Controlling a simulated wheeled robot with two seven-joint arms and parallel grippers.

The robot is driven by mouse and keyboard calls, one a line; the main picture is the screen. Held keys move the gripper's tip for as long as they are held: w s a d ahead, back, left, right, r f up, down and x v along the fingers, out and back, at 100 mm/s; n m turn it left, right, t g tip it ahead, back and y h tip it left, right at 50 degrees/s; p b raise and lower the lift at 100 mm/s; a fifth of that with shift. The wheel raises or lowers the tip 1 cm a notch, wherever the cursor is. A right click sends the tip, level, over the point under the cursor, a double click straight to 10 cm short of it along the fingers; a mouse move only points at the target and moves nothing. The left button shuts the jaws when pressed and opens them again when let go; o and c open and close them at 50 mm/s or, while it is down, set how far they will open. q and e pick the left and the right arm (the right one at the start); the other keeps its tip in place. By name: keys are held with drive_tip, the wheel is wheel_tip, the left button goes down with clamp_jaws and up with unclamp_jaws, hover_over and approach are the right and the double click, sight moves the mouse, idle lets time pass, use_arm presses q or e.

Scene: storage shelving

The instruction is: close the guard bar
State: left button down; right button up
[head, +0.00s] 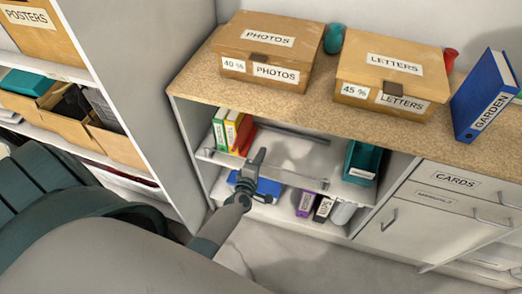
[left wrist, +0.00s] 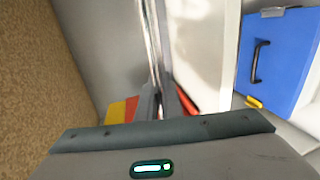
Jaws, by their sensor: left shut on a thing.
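The guard bar (head: 300,179) is a thin grey rail along the front of the middle shelf in the open cabinet. It also shows in the left wrist view (left wrist: 151,40) as a shiny rod running away from my fingers. My left gripper (head: 256,162) is in front of that shelf, shut on the bar; it also shows in the left wrist view (left wrist: 161,100). The exact contact is small in the head view. My right gripper is not in view.
Binders (head: 232,130) and a teal bin (head: 361,162) stand on the middle shelf. A blue box (head: 268,192) lies below. The worktop above holds the PHOTOS box (head: 268,45), the LETTERS box (head: 392,70) and a blue GARDEN binder (head: 484,95). A white shelf unit (head: 145,95) stands close at left.

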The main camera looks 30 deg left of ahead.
use_arm(q)
drive_tip(key=c, duration=1.9)
unclamp_jaws()
